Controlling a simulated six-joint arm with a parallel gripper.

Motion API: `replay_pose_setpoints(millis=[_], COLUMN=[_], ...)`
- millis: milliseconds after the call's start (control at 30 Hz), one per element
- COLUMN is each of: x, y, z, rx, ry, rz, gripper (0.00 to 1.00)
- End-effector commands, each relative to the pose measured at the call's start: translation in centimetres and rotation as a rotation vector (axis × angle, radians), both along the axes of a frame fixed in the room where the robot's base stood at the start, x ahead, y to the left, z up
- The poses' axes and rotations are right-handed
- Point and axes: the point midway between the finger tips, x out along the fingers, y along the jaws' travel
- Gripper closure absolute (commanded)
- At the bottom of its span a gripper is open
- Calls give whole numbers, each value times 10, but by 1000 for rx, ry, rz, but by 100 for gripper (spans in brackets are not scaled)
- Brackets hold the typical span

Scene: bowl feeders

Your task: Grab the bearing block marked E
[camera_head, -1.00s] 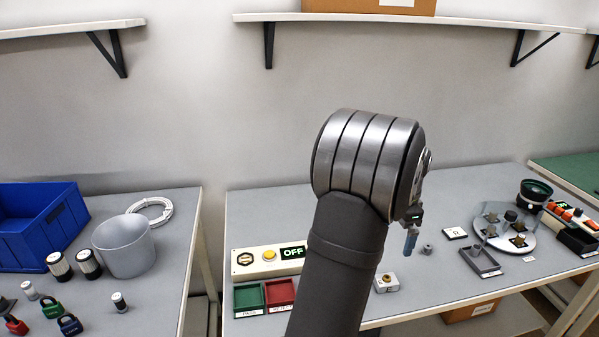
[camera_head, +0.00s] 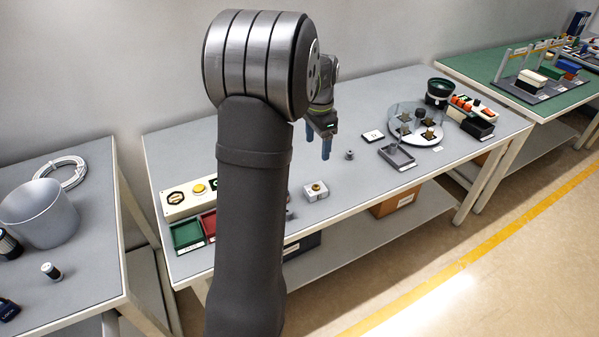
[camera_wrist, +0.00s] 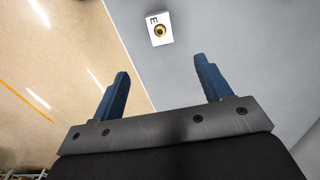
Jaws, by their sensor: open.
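The bearing block marked E (camera_wrist: 159,28) is a small white block with a brass-coloured round centre. In the wrist view it lies on the grey bench top close to the front edge, with the letter E beside the brass ring. In the head view the block (camera_head: 316,191) sits on the bench to the right of my arm. My gripper (camera_head: 326,148) is open and empty above the bench, its blue fingers pointing down. In the wrist view the two fingers of my gripper (camera_wrist: 162,82) are apart, with the block beyond the gap between them and touching neither.
A small grey cylindrical part (camera_head: 349,155) and a white card (camera_head: 373,136) lie behind and right of the block. A grey tray (camera_head: 396,156) and a round plate (camera_head: 428,138) with dark parts stand farther right. Green (camera_head: 186,236) and red bins are left. Bench around the block is clear.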

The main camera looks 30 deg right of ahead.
Motion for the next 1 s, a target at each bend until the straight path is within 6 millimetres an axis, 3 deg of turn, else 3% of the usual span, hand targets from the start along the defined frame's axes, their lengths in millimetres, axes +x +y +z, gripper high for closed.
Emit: replay_pose_setpoints(millis=[233,500,700,1000], x=[1,1,1,1], y=[1,1,1,0], z=[-26,-85,-119,-137], rx=[4,4,3,2], ry=[5,5,3,2], rz=[-33,-33,-33,-33], gripper=[29,29,29,29])
